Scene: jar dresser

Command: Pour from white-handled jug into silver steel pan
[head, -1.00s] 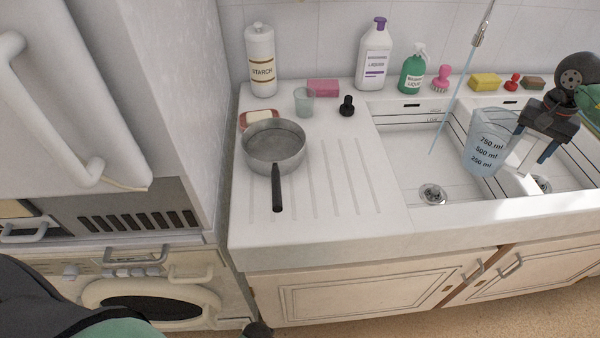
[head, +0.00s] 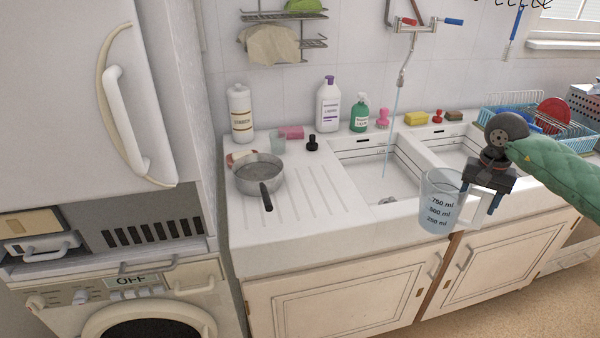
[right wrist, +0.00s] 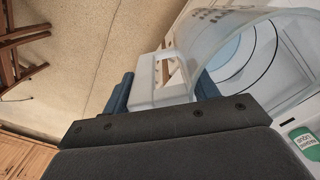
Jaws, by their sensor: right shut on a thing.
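The clear jug (head: 438,203) with blue-tinted contents, volume marks and a white handle (head: 484,204) is upright in the head view, in front of the sink's front edge. My right gripper (head: 491,203) is shut on its white handle. In the right wrist view the handle (right wrist: 160,92) sits between the fingers, with the clear jug wall (right wrist: 235,45) beyond. The silver steel pan (head: 258,174) with a black handle stands on the drainboard, left of the sink and well left of the jug. My left gripper is not in view.
Water runs from the tap (head: 403,78) into the left basin (head: 375,175). A starch bottle (head: 240,115), a glass (head: 277,142) and a black stopper (head: 312,143) stand behind the pan. A dish rack (head: 520,112) is at the back right.

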